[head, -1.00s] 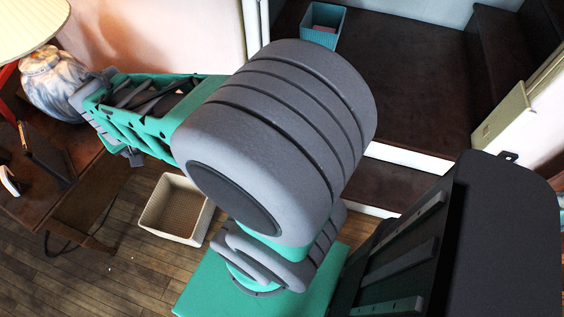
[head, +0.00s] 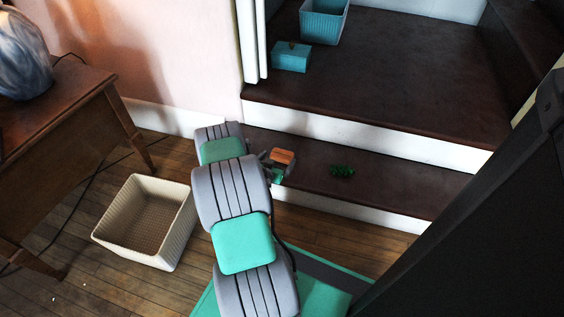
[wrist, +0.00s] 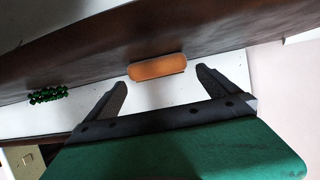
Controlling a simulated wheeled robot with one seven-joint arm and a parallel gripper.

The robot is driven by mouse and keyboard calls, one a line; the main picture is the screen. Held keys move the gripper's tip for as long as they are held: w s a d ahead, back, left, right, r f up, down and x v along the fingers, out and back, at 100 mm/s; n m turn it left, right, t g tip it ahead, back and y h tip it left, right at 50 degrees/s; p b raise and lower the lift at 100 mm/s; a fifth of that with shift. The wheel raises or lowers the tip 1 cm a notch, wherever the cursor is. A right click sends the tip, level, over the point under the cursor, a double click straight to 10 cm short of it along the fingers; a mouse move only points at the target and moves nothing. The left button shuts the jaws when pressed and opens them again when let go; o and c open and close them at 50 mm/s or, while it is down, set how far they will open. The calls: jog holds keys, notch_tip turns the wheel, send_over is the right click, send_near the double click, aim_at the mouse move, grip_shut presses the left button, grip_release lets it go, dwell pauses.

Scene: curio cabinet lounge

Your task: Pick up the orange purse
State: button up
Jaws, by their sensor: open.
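In the head view my gripper (head: 274,170) is at the step edge beside the purse, partly hidden by my arm. I cannot tell whether a finger touches the purse.
A green beaded thing (head: 342,171) lies on the step right of the purse. A teal box (head: 291,58) and teal basket (head: 323,24) are on the upper step. A cream basket (head: 180,232) is on the floor, left of my arm. A wooden table (head: 60,125) is at left.

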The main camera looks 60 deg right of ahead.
aim_at(282, 154)
jog(key=b+x, duration=0.2)
jog(key=x, duration=0.3)
jog(key=shift+s, duration=0.1)
jog(key=shift+c, duration=0.6)
jog(key=shift+r, duration=0.1)
jog(key=c, duration=1.2)
jog(key=shift+o, duration=0.2)
jog(key=shift+r, duration=0.1)
